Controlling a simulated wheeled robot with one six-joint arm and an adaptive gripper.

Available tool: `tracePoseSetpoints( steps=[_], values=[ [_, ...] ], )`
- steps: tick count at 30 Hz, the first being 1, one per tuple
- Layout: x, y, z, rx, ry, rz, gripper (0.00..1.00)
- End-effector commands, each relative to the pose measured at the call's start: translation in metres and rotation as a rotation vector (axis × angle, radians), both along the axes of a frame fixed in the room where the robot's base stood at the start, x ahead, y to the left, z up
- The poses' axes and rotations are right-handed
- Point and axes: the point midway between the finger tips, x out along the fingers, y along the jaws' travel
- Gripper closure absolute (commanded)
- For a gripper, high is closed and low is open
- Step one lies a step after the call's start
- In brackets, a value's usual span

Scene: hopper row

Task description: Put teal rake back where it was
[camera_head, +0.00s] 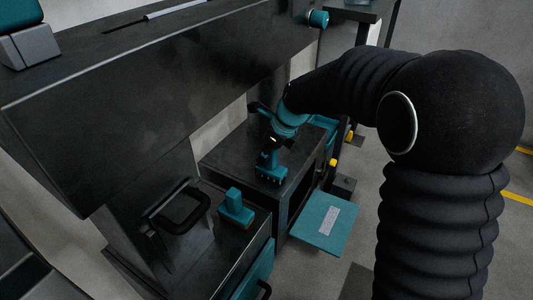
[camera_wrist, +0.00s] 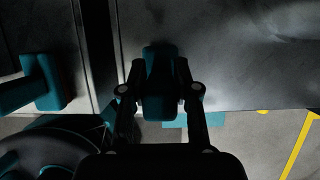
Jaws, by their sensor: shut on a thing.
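The teal rake (camera_wrist: 160,88) is between my gripper's two fingers in the wrist view. In the head view its wide, toothed teal head (camera_head: 270,175) points down, over or on the dark top of the far cabinet. I cannot tell whether the teeth touch that top. My gripper (camera_wrist: 159,75) is shut on the rake. In the head view my gripper (camera_head: 269,154) is small and dark, and it partly hides the rake's upper part.
A teal block-shaped tool (camera_head: 236,209) stands on the nearer cabinet top, left of the rake; it also shows in the wrist view (camera_wrist: 40,84). A black handle (camera_head: 178,207) sticks out nearby. A large dark hopper (camera_head: 150,100) overhangs at left. A teal panel (camera_head: 325,222) juts out below.

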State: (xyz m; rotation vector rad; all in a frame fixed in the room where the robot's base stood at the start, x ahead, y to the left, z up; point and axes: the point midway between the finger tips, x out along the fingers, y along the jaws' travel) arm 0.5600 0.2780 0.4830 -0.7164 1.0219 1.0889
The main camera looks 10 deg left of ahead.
Motion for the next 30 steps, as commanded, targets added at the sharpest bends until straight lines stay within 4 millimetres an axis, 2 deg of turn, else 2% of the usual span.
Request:
tracePoseSetpoints(
  steps=[1, 2, 3, 5, 17, 20, 30],
  values=[
    [0.0, 0.0, -0.002, 0.0, 0.0, 0.0, 1.0],
    [0.0, 0.0, -0.002, 0.0, 0.0, 0.0, 0.67],
    [0.0, 0.0, -0.002, 0.0, 0.0, 0.0, 0.57],
    [0.0, 0.0, -0.002, 0.0, 0.0, 0.0, 0.44],
    [0.0, -0.001, 0.005, 0.0, 0.0, 0.0, 0.44],
    [-0.001, -0.006, 0.017, 0.001, -0.001, 0.0, 0.44],
    [-0.009, -0.03, 0.079, 0.001, -0.003, -0.002, 0.44]
  ],
)
